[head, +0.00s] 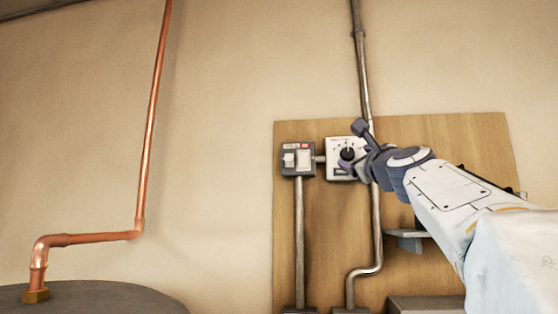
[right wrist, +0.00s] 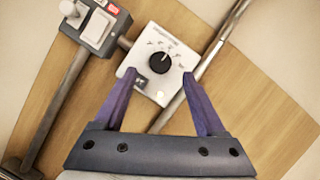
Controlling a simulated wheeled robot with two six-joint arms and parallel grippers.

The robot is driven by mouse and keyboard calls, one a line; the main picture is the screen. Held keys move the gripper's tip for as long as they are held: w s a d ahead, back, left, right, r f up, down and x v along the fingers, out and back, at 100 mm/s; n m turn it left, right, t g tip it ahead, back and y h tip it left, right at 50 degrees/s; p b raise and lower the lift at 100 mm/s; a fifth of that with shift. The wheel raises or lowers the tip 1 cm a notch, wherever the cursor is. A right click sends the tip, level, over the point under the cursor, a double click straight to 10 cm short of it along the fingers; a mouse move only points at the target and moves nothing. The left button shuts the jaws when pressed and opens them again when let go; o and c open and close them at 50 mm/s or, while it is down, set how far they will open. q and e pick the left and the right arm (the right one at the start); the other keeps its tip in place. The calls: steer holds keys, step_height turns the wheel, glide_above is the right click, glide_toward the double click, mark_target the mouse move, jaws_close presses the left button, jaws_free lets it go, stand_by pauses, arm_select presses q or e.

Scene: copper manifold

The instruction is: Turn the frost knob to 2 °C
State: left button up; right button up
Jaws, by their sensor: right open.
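The frost knob (right wrist: 160,62) is a round black dial with a pale pointer mark, set on a white square thermostat box. The box is fixed to a wooden board; the printed scale around the knob is too small to read. In the head view the knob (head: 348,154) sits just left of my right gripper (head: 357,150), which partly covers the box. In the right wrist view my right gripper (right wrist: 158,82) is open and empty, its two purple fingers spread toward the lower part of the box. The fingers do not close on the knob. My left gripper is not in view.
A grey switch box (head: 298,159) with a red label is left of the thermostat. A metal conduit (head: 376,225) runs down beside the box. A small grey shelf (head: 408,239) juts out below. A copper pipe (head: 149,120) is far left.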

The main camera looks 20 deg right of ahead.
mark_target(349, 154)
steer(key=p+x, duration=0.1)
steer(key=x, duration=0.3)
steer(key=shift+w+r, duration=0.1)
steer(key=shift+d, duration=0.15)
jaws_close()
